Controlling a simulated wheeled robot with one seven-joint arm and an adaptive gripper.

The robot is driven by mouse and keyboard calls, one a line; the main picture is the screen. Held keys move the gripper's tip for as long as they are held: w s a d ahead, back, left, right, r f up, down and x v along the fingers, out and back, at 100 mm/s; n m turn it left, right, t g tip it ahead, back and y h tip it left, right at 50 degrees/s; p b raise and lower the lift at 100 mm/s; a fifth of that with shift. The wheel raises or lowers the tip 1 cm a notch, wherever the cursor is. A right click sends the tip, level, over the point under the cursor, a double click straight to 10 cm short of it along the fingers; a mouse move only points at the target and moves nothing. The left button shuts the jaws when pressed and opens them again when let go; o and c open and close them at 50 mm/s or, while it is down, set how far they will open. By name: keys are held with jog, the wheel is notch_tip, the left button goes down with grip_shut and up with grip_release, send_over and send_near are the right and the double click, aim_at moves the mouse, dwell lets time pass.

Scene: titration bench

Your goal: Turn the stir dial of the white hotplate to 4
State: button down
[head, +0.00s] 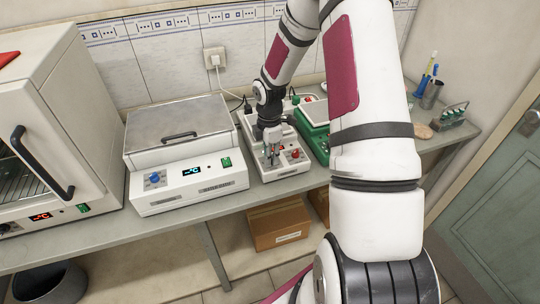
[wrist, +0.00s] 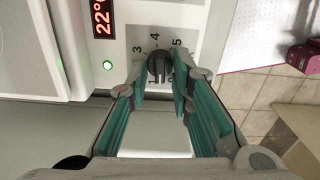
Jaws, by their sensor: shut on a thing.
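The white hotplate (head: 262,172) stands on the bench in the middle of the head view, with my gripper (head: 271,160) reaching down to its front panel. In the wrist view its black stir dial (wrist: 158,68) sits between the two fingertips of my gripper (wrist: 159,76), which is shut on it. The printed numbers 3, 4 and 5 show above the dial, with the 4 (wrist: 154,36) almost straight above it. The dial's ridge runs roughly toward the 4; its exact pointer mark is too small to tell. In the head view my gripper hides the dial.
A red knob (head: 295,153) is on the panel to the right of my gripper. A lidded white bath (head: 190,187) stands to the left and a green device (head: 313,131) close to the right. A red 22 °C display (wrist: 102,17) and a lit green lamp (wrist: 107,65) are near the dial.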

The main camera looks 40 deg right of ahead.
jog(key=m, duration=0.4)
jog(key=shift+w+m, duration=0.1)
jog(key=shift+m, duration=0.2)
jog(key=m, duration=0.3)
jog(key=shift+d+m, duration=0.1)
jog(key=shift+m, duration=0.3)
jog(key=m+b, duration=0.1)
jog(key=m, duration=0.3)
jog(key=shift+w+d, duration=0.1)
jog(key=m, duration=0.5)
jog(key=shift+d+b, duration=0.1)
jog(key=shift+b, duration=0.3)
jog(key=m+b, duration=0.1)
jog(key=m, duration=0.3)
jog(key=shift+m, duration=0.3)
jog(key=m, duration=0.3)
jog(key=shift+d+m+b, duration=0.1)
jog(key=shift+m+b, duration=0.2)
jog(key=shift+b, duration=0.1)
jog(key=m, duration=0.4)
jog(key=shift+b, duration=0.35)
jog(key=shift+s+d+m, duration=0.1)
jog(key=shift+s+m, duration=0.05)
jog(key=shift+m, duration=0.85)
jog(key=shift+s+m, duration=0.1)
jog(key=shift+m, duration=0.9)
